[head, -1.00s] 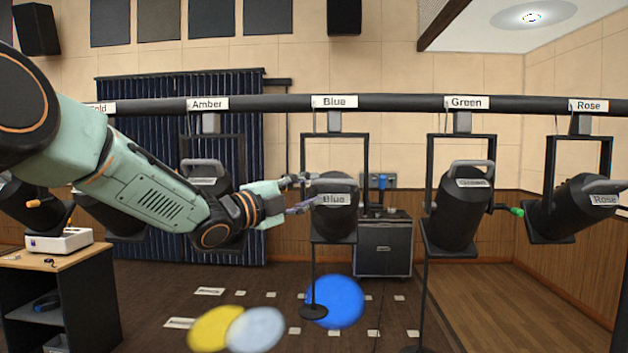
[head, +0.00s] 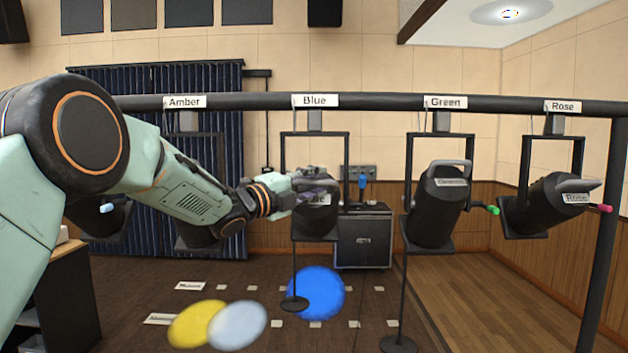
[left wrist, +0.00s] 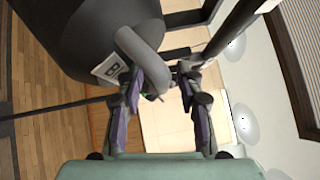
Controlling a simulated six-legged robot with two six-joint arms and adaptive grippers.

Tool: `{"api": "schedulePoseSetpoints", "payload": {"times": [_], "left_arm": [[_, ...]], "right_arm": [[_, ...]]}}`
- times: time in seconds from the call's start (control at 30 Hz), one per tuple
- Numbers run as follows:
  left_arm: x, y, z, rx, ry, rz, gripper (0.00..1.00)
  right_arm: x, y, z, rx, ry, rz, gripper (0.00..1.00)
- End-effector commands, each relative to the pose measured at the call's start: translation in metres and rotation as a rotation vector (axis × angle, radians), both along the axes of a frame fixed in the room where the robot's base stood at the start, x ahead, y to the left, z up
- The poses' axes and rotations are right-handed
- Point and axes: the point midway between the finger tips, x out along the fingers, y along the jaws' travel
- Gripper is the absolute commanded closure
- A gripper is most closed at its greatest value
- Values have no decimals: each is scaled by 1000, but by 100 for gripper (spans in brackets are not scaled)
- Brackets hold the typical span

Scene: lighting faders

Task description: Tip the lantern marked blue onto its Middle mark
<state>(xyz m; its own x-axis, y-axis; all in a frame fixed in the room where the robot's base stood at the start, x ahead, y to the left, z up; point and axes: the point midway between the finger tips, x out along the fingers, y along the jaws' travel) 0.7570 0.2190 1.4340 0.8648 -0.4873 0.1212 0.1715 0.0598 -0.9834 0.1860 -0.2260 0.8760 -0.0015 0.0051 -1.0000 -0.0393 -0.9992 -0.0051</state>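The lantern marked Blue (head: 318,222) is a black can hung in a yoke under the bar, below its Blue sign (head: 315,100). A blue knob (head: 362,181) shows at its right. My left gripper (head: 312,188) is at the lantern's upper part and partly covers its name plate. In the left wrist view the gripper (left wrist: 161,75) is open, its fingers apart. The lantern's grey curved handle (left wrist: 138,48) is at the left finger; I cannot tell whether they touch. The blue light pool (head: 316,292) lies on the floor among pale marks. My right gripper is not in view.
The Amber lantern (head: 199,236) hangs to the left, partly behind my arm. The Green lantern (head: 432,215) and Rose lantern (head: 545,210) hang to the right. Yellow (head: 197,323) and whitish (head: 238,325) light pools lie on the floor. A black case (head: 363,240) stands behind.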

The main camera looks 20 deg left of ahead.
Motion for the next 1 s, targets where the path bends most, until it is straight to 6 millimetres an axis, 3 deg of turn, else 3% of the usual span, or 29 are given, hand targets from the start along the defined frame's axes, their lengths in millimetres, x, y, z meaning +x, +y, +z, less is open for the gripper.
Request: {"api": "schedulePoseSetpoints", "payload": {"times": [0.3,0.73,1.0], "left_arm": [[2,0,0,-1,1,1,64],[2,-1,-1,0,1,0,100],[2,-2,-1,0,2,-2,100]], "right_arm": [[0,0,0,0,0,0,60],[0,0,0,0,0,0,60],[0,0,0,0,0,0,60]]}}
